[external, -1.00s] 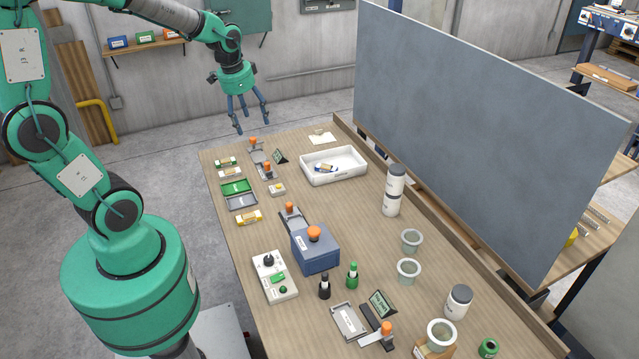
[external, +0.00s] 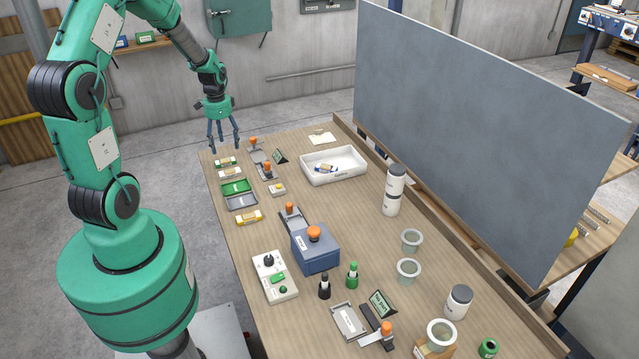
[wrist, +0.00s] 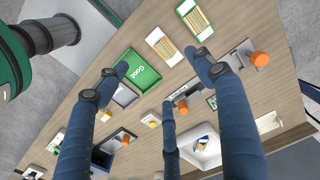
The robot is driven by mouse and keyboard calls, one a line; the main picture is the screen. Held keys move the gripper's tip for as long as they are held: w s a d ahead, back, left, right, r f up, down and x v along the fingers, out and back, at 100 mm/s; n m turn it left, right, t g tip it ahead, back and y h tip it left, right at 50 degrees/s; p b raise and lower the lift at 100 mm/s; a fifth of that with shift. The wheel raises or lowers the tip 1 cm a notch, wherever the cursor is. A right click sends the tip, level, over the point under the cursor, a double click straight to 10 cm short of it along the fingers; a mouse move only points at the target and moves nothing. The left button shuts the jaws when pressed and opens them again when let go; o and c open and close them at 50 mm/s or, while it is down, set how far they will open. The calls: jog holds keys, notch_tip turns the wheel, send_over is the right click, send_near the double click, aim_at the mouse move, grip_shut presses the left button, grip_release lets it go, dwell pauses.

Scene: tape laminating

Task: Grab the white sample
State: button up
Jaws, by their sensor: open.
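The white sample (external: 230,173) is a small flat piece with a pale label, lying on the far left part of the table (external: 210,185). In the wrist view the white sample (wrist: 163,46) shows brown stripes between white ends. A similar sample with green ends (external: 226,162) lies just beyond it, and it also shows in the wrist view (wrist: 194,20). My three-fingered gripper (external: 223,149) is open and empty, above the far left corner of the table, apart from the samples.
A green tray (external: 236,186) and a grey tray (external: 241,201) sit nearer than the white sample, then a yellow sample (external: 249,217). Orange-knobbed tools (external: 267,170) stand to the right. A white bin (external: 340,175) lies further right.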

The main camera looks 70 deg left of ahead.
jog(key=shift+f, duration=0.1)
send_over(230, 172)
jog(key=f, duration=0.8)
jog(key=shift+s+d+f+b, duration=0.15)
jog(key=shift+s+b, duration=0.05)
jog(key=shift+b, duration=0.2)
jog(key=shift+f, duration=0.1)
jog(key=shift+w+f, duration=0.2)
jog(key=shift+f, duration=2.35)
jog(key=c, duration=1.3)
